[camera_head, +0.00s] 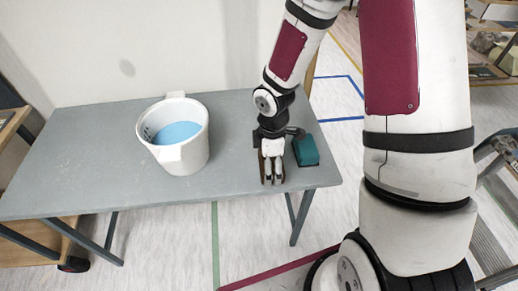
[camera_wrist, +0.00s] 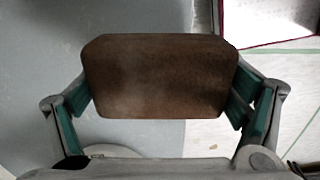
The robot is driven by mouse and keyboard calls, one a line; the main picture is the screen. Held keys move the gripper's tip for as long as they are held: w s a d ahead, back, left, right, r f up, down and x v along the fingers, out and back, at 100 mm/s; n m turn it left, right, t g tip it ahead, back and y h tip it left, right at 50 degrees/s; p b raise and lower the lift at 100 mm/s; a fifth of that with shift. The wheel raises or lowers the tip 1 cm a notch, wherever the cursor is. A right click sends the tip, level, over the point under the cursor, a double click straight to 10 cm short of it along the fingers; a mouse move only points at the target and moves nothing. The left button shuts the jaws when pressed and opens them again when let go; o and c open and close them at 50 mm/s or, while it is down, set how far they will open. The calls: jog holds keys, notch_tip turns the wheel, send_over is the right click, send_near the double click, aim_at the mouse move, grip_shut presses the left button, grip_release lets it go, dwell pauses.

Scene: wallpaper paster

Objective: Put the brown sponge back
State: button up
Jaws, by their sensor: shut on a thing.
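The brown sponge (camera_wrist: 160,77) is held between the two fingers of my gripper (camera_wrist: 158,95) in the wrist view. It lies crosswise, with its broad brown face towards the camera, and a finger presses on each end. In the head view my gripper (camera_head: 272,168) points down over the right part of the grey table, near its front edge. The sponge is mostly hidden behind the fingers there. I cannot tell whether it touches the tabletop.
A teal block (camera_head: 306,150) is on the table just right of my gripper. A white bucket (camera_head: 183,161) with blue liquid stands left of it on the grey table (camera_head: 90,150). Free tabletop lies between bucket and gripper. Stepladder rungs (camera_head: 497,150) show at the right.

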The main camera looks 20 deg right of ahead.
jog(key=w, duration=0.8)
jog(key=shift+w+f, duration=0.2)
jog(key=shift+f, duration=0.2)
jog(key=shift+w+f, duration=0.35)
jog(key=shift+f, duration=0.25)
jog(key=shift+w+f, duration=0.35)
jog(key=shift+f, duration=0.65)
jog(key=shift+f, duration=0.1)
jog(key=shift+f, duration=0.35)
jog(key=o, duration=0.9)
jog(key=shift+r, duration=0.15)
